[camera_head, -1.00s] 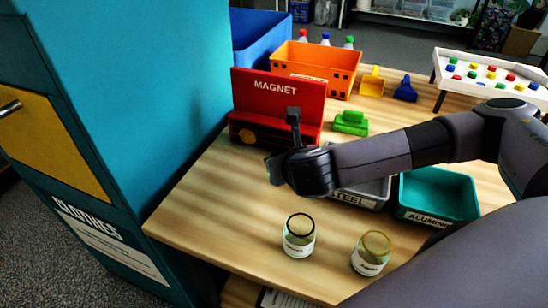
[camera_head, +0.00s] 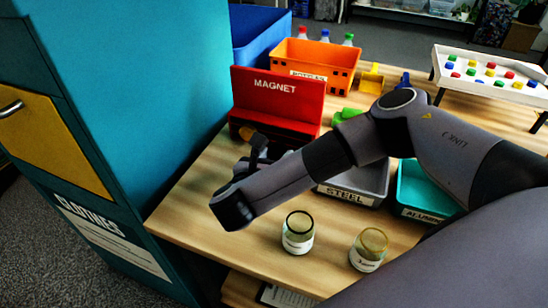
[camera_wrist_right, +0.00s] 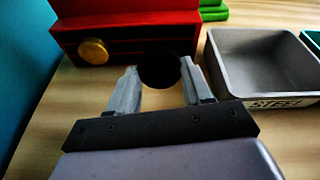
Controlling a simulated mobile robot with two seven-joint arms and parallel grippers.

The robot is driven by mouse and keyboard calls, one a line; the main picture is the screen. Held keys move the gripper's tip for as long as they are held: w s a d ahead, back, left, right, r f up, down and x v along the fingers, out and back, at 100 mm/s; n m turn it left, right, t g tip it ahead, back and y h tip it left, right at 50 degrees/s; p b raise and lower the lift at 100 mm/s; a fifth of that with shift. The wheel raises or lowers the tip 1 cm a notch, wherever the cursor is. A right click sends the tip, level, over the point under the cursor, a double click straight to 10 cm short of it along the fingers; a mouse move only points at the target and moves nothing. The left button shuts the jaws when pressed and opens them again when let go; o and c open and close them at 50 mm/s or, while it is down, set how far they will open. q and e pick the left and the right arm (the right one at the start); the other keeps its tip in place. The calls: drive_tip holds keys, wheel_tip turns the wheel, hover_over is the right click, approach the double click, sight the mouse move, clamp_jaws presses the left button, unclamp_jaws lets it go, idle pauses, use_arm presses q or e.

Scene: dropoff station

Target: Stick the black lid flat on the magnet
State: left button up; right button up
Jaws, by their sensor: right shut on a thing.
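The red magnet stand (camera_head: 277,95), labelled MAGNET, stands at the back left of the table by the teal cabinet. It also shows at the top of the right wrist view (camera_wrist_right: 130,22). A gold lid (camera_wrist_right: 93,51) is on the left part of its stepped front. My right gripper (camera_wrist_right: 160,80) is shut on the round black lid (camera_wrist_right: 160,68), held between its fingertips in front of the magnet, apart from it as far as I can tell. In the head view my arm partly hides this gripper (camera_head: 258,148). My left gripper is not in view.
The grey STEEL bin (camera_head: 355,185) and teal aluminium bin (camera_head: 420,185) stand to the right. Two glass jars (camera_head: 298,233) (camera_head: 369,249) stand near the front edge. An orange bin (camera_head: 315,62) is behind the magnet. The table's left front is clear.

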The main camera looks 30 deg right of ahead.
drive_tip(key=shift+w+d+f+b, duration=0.5)
drive_tip(key=shift+d+f+b, duration=0.1)
drive_tip(key=shift+f, duration=0.1)
drive_tip(key=shift+w+d+f+b, duration=0.3)
drive_tip(key=shift+w+d+f, duration=0.3)
drive_tip(key=shift+d+f, duration=0.1)
drive_tip(key=shift+w+d+r+b, duration=0.1)
drive_tip(key=shift+w+d+b, duration=0.65)
drive_tip(key=shift+w+d, duration=0.2)
drive_tip(key=o, duration=1.2)
drive_tip(key=shift+c, duration=0.2)
drive_tip(key=shift+d, duration=0.1)
